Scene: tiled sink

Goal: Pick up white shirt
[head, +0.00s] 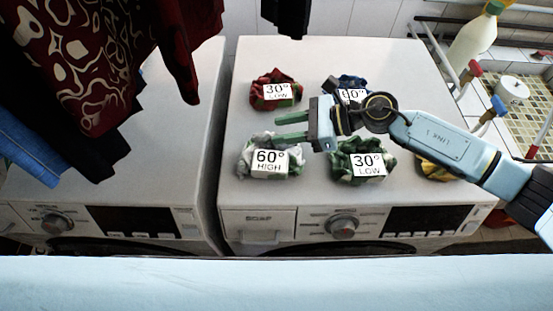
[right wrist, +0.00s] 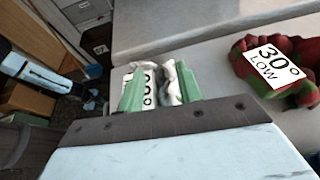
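The white shirt (head: 295,158) is a crumpled whitish bundle with grey-green patches on top of the right machine. Its tag reads 60° HIGH. My right gripper (head: 291,127) is open above and behind the shirt, its green fingers pointing left. In the right wrist view, the shirt (right wrist: 169,86) shows between and beyond the spread fingers (right wrist: 160,90). I see no contact, and the gap looks empty. My left gripper is not in the head view. A light blue arm of mine at the left of the right wrist view ends in a part too small to read.
Other tagged bundles lie near: red-green (head: 287,102), blue (head: 352,82), green (head: 343,163) and yellow (head: 432,170), partly behind my arm. Dark red clothes (head: 90,60) hang at left. A bottle (head: 474,40) stands at right. The machine top (head: 240,100) left of the bundles is clear.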

